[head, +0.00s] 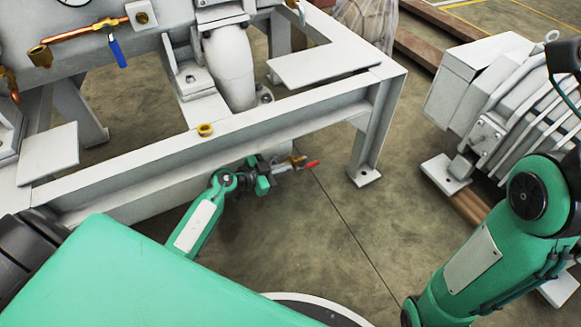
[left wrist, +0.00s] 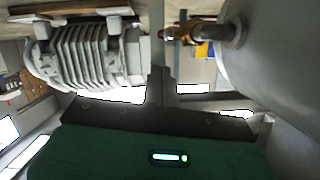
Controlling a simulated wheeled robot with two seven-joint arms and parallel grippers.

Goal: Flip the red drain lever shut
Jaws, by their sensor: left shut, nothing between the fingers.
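The red drain lever (head: 313,164) sticks out to the right from a small brass valve (head: 297,159) below the grey frame's front beam. In the left wrist view the brass valve (left wrist: 187,32) shows at top centre, with a bit of red (left wrist: 161,33) at its left end. My left gripper (head: 281,168) is shut and empty, beside the valve and just left of the red lever in the head view. In the left wrist view its fingers (left wrist: 157,78) point up towards the valve. I cannot tell whether they touch it. My right gripper is out of view.
The grey steel frame (head: 230,134) stands over the valve, with a leg (head: 366,150) to the right. A large grey cylinder (left wrist: 275,60) is close on the right in the wrist view. A finned grey motor (head: 500,100) stands at right. The floor between is clear.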

